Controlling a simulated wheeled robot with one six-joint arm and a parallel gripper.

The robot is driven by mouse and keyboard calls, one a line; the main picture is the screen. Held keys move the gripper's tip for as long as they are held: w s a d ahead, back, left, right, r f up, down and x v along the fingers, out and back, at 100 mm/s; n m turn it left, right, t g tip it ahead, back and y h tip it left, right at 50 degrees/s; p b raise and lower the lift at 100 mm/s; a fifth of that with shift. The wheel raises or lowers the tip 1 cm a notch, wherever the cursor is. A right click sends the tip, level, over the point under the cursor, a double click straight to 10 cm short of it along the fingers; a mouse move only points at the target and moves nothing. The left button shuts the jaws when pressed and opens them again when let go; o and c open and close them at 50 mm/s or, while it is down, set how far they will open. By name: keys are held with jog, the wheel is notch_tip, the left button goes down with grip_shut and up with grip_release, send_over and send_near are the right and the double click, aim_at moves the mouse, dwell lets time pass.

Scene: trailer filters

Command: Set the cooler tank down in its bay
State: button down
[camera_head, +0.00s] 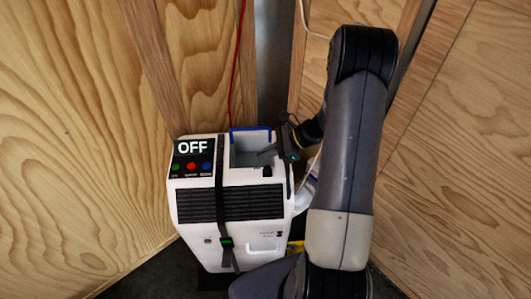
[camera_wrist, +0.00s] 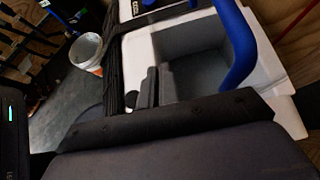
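The white cooler (camera_head: 258,233) stands upright in the corner with an OFF panel, black grilles and a dark strap. A grey open recess (camera_head: 250,146) is at its top right; it also shows in the wrist view (camera_wrist: 195,75). A blue bar (camera_head: 250,129) runs along its back edge and shows as a curved blue handle (camera_wrist: 240,45) in the wrist view. I cannot tell whether the recess is the bay or the tank inside it. My gripper (camera_head: 266,151) reaches over the recess from the right. Its dark fingertips (camera_wrist: 155,88) are close together, with no handle between them.
Wooden walls (camera_head: 90,120) close in on both sides, and a red cord (camera_head: 238,65) hangs behind the cooler. A white bucket (camera_wrist: 87,51) stands on the floor in the wrist view. Dark floor (camera_head: 155,278) shows at the lower left.

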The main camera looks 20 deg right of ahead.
jog(key=shift+f+b, duration=0.55)
jog(key=shift+f, duration=0.25)
jog(key=shift+r, duration=0.15)
